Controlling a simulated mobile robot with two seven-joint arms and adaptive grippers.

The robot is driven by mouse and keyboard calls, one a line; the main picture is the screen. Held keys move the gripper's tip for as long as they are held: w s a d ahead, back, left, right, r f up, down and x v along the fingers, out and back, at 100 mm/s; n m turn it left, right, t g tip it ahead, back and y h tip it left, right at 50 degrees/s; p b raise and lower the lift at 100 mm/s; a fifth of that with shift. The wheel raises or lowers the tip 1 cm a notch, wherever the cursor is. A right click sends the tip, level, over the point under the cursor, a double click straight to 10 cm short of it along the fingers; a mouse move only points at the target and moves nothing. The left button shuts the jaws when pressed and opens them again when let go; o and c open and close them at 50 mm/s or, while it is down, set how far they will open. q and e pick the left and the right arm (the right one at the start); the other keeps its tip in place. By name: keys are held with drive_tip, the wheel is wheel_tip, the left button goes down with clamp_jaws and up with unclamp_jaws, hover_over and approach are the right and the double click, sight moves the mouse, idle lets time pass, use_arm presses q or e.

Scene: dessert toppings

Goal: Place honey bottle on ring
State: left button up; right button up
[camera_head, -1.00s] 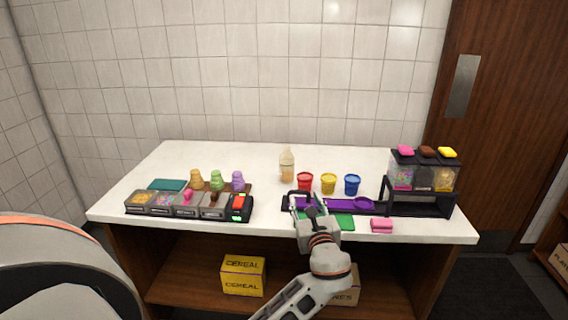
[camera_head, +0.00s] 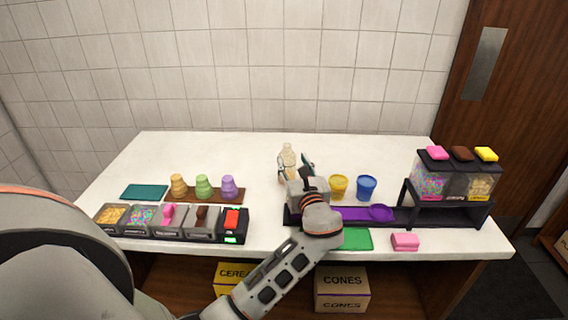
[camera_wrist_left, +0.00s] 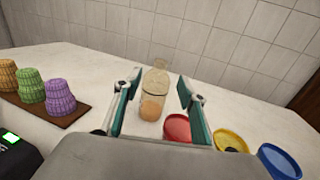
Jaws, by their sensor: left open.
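The honey bottle (camera_head: 287,154) is clear with an amber lower part and stands upright at the back of the white table. In the left wrist view the bottle (camera_wrist_left: 155,88) shows between the two fingers. My left gripper (camera_head: 298,170) is open, with its fingers spread to either side of the bottle in the picture. The wrist view also shows the open left gripper (camera_wrist_left: 158,100). I cannot tell whether a finger touches the bottle. I cannot make out a ring. My right gripper is not in view.
Yellow (camera_head: 339,187) and blue (camera_head: 366,188) cups stand right of the gripper; a red cup (camera_wrist_left: 177,128) is close by its right finger. Cone stacks (camera_head: 203,186) and topping bins (camera_head: 142,217) are left, a dispenser rack (camera_head: 459,182) right. The table's back left is clear.

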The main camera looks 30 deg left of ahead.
sight(288, 150)
use_arm(q)
drive_tip(key=shift+x, duration=1.05)
drive_tip(key=x, duration=0.5)
drive_tip(key=shift+w+a+r, duration=0.1)
drive_tip(key=shift+w+a, duration=0.15)
drive_tip(key=shift+a, duration=0.1)
clamp_jaws()
